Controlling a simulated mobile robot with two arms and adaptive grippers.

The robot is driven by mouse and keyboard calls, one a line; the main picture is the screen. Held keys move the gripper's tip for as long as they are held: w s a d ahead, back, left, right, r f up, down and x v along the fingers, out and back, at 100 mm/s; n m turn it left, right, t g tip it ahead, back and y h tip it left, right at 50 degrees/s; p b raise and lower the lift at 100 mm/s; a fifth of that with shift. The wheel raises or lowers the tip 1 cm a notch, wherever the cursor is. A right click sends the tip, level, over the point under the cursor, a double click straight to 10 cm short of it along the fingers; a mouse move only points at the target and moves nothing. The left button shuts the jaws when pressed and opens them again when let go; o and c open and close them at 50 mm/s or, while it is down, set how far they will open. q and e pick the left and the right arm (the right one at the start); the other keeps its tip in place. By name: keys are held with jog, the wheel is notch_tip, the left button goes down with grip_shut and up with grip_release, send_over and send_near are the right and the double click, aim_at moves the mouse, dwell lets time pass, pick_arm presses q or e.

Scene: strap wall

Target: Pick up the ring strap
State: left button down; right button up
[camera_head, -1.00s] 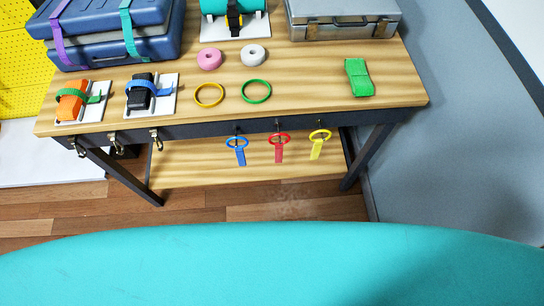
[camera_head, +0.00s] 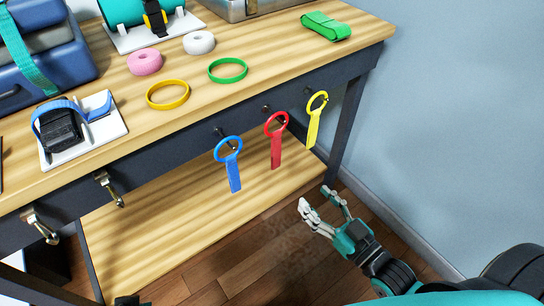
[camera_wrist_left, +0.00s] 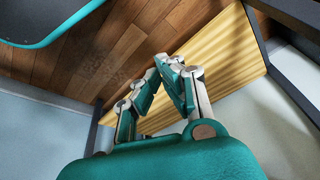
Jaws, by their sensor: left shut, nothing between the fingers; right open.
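Three ring straps hang from hooks on the table's front edge in the head view: a blue one (camera_head: 231,164), a red one (camera_head: 276,142) and a yellow one (camera_head: 316,120). Each has a round loop on top and a flat tab below. My right gripper (camera_head: 315,198) is open and empty, below and apart from the red and yellow straps. My left gripper (camera_wrist_left: 172,62) shows in the left wrist view, shut with nothing in it. No strap shows in that view.
The wooden table (camera_head: 195,100) carries a yellow ring (camera_head: 168,95), a green ring (camera_head: 228,70), two tape rolls, a folded green strap (camera_head: 326,26) and cases. A lower shelf (camera_head: 165,235) lies beneath. A blue-grey wall (camera_head: 460,130) stands at the right. Empty hooks are at the left.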

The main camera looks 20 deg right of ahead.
aim_at(278, 159)
jog(key=b+x, duration=0.1)
jog(key=x, duration=0.9)
jog(key=shift+f+b, duration=0.1)
jog(key=shift+b, duration=0.25)
jog(key=b+x, duration=0.1)
jog(key=x, duration=0.4)
jog(key=shift+w+a, duration=0.1)
jog(key=shift+w, duration=0.1)
jog(key=shift+w+r, duration=0.2)
jog(key=shift+r, duration=0.05)
pick_arm(q)
jog(key=w+d+r+t+h, duration=0.1)
jog(key=w+d+r+t, duration=0.1)
jog(key=w, duration=0.4)
jog(key=w+d+r+t, duration=0.2)
jog(key=w+r+t, duration=0.1)
jog(key=w+t, duration=0.2)
jog(key=shift+w+h, duration=0.4)
jog(key=shift+w, duration=0.05)
pick_arm(e)
jog(key=shift+c, duration=0.3)
pick_arm(q)
jog(key=shift+f, duration=0.1)
pick_arm(e)
grip_shut()
